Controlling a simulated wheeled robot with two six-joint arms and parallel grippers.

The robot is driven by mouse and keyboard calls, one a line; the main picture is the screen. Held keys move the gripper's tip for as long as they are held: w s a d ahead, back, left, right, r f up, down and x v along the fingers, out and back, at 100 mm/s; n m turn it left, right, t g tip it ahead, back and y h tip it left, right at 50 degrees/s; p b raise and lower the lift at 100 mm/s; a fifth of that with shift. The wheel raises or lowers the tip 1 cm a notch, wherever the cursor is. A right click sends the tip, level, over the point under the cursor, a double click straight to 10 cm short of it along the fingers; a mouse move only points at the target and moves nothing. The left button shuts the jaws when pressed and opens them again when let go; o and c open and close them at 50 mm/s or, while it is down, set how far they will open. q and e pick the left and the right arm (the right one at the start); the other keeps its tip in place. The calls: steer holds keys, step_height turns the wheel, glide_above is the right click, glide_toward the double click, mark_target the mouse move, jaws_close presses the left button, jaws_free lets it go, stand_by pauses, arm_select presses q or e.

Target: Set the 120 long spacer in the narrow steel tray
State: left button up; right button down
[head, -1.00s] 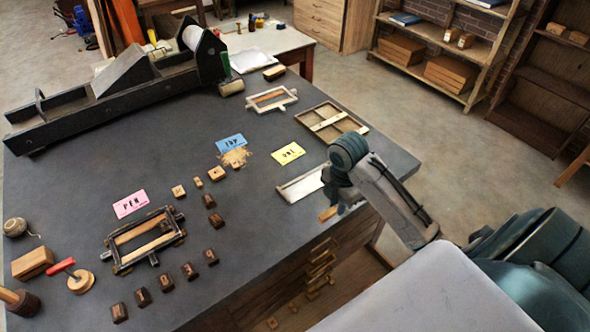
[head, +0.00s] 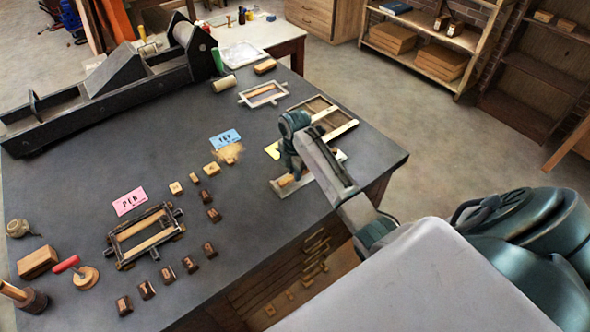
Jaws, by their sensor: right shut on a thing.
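My right gripper (head: 291,174) comes in from the right and points down over the narrow steel tray (head: 290,191). It is shut on a light wooden piece, taken to be the 120 long spacer (head: 285,181), whose end shows at the tray's left part. The gripper and arm hide most of the spacer and the middle of the tray. I cannot tell whether the spacer touches the tray floor or is held just above it. My left gripper is not in view.
A wooden compartment tray (head: 347,128) stands behind my right arm. A yellow card (head: 271,150) is partly covered. A pale frame (head: 263,94), a dark frame (head: 146,234) and several small blocks lie on the bench. Bare bench lies left of the tray.

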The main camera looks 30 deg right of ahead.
steer(key=shift+w+f, duration=0.1)
steer(key=shift+f, duration=0.25)
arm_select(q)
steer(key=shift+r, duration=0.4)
arm_select(e)
steer(key=shift+f, duration=0.25)
steer(key=shift+f, duration=0.15)
steer(key=c, duration=1.7)
jaws_free()
